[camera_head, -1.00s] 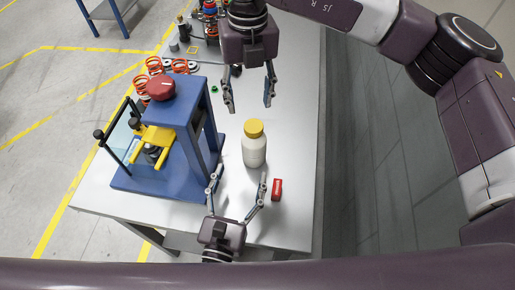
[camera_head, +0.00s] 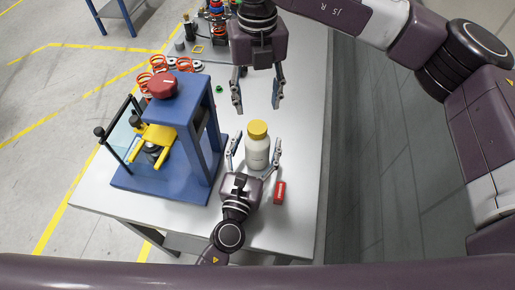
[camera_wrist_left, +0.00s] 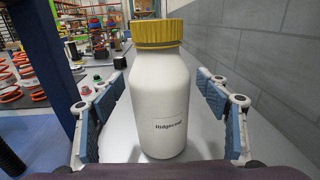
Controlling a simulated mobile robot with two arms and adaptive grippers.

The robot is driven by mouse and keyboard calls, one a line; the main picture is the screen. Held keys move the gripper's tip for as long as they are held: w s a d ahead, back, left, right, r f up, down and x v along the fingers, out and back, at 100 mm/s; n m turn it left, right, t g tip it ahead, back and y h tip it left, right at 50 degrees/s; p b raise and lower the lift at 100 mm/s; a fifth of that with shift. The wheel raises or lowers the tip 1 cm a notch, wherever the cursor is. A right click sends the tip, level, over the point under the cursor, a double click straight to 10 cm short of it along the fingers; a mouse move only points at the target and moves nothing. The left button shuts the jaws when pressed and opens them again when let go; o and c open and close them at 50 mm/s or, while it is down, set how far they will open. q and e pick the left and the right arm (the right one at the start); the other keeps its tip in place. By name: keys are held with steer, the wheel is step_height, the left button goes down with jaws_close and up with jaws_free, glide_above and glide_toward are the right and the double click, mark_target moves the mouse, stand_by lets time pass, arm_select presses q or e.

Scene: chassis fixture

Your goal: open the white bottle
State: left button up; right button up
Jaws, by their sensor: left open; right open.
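The white bottle (camera_head: 256,154) stands upright on the table, with its ribbed yellow cap (camera_head: 258,130) on top. In the left wrist view the bottle (camera_wrist_left: 160,100) fills the middle, its label facing my camera and its cap (camera_wrist_left: 157,33) above the fingers. My left gripper (camera_head: 254,158) is open, with one finger on each side of the bottle body. In the left wrist view (camera_wrist_left: 160,95) gaps show between both fingers and the bottle. My right gripper (camera_head: 258,104) is open and empty, pointing down above and just beyond the cap.
A blue press fixture (camera_head: 195,115) with a dark red knob (camera_head: 161,86) stands left of the bottle. A small red item (camera_head: 280,192) lies right of my left gripper. Orange springs (camera_head: 157,65) and other parts are at the back left. The table (camera_head: 300,120) is clear on the right.

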mark_target(257, 126)
arm_select(q)
steer(key=shift+w, duration=0.25)
steer(key=shift+c, duration=0.5)
jaws_close()
arm_select(e)
steer(key=m, duration=0.4)
steer(key=shift+m, duration=0.4)
steer(key=m, duration=0.3)
steer(key=shift+m, duration=0.4)
steer(key=m, duration=0.9)
steer(key=shift+f, duration=4)
steer(key=shift+c, duration=0.2)
